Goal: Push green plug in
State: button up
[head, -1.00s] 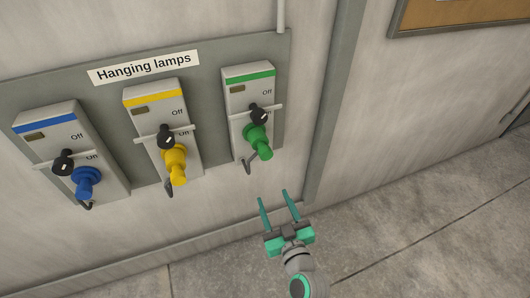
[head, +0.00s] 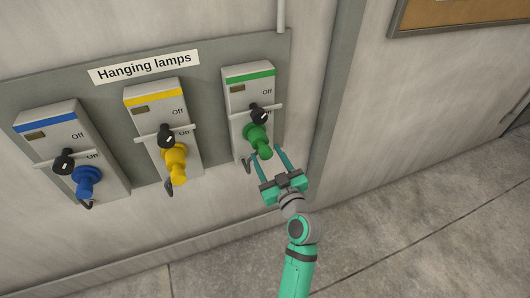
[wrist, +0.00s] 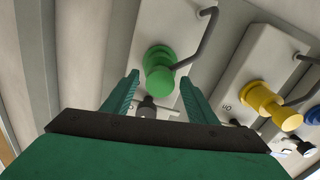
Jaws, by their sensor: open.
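The green plug (head: 257,141) sits at the lower part of the green-striped switch box (head: 247,92) on the wall panel, below a black knob (head: 258,115). How deep it sits cannot be told. My gripper (head: 266,151) is open and empty, with its two fingers pointing up at the plug from below and slightly right. In the wrist view the green plug (wrist: 158,72) shows beyond and between the open fingertips (wrist: 160,82), with no clear contact.
The yellow plug (head: 176,164) and blue plug (head: 86,181) sit on similar boxes to the left. A bent dark hook (wrist: 200,40) hangs beside the green plug. A grey vertical post (head: 330,110) stands to the right, and the floor (head: 430,230) there is clear.

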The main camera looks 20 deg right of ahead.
aim_at(261, 144)
jog(key=shift+w, duration=1.15)
